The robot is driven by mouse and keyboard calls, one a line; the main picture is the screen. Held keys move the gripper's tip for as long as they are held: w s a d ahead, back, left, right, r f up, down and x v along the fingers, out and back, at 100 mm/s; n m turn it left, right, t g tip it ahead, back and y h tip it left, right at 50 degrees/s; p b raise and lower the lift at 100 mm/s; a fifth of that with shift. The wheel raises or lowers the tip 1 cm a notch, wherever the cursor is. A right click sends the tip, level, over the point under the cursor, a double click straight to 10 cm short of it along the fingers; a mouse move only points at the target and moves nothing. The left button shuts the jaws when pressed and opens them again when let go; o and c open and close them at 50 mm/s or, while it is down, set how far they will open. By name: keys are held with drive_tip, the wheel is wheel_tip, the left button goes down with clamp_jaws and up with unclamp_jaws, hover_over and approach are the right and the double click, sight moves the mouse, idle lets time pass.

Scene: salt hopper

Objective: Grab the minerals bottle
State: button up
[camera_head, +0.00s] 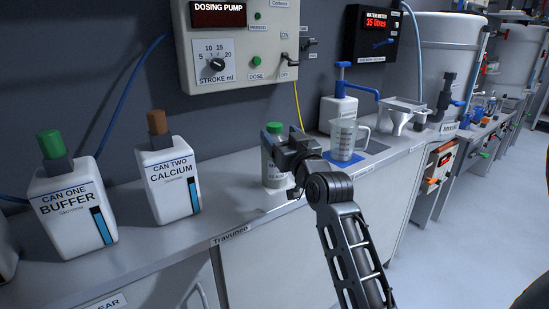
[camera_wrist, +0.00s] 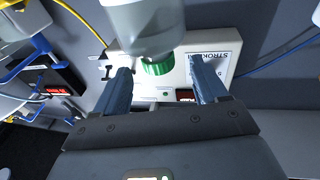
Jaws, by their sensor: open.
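A pale, translucent bottle with a green cap (camera_head: 271,170) stands upright on the bench; I take it as the minerals bottle, though its label is not readable. My gripper (camera_head: 287,150) is at its right side and upper part, hiding some of the bottle. In the wrist view the bottle body (camera_wrist: 145,25) and green cap appear upside down, at and beyond the fingertips. My gripper (camera_wrist: 159,67) is open there, with one blue finger on each side of the cap. Gaps show between the cap and both fingers. Contact with the bottle body cannot be told.
White cans labelled buffer (camera_head: 75,210) and calcium (camera_head: 168,182) stand to the left. A measuring jug (camera_head: 343,140), a pump bottle (camera_head: 338,112) and a funnel stand (camera_head: 400,115) are to the right. The dosing pump panel (camera_head: 240,60) hangs behind. The bench between calcium and bottle is clear.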

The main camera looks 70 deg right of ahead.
sight(278, 130)
drive_tip(key=p+x, duration=0.1)
drive_tip(key=x, duration=0.4)
drive_tip(key=shift+s, duration=0.1)
drive_tip(key=shift+c, duration=0.2)
clamp_jaws()
idle(0.4)
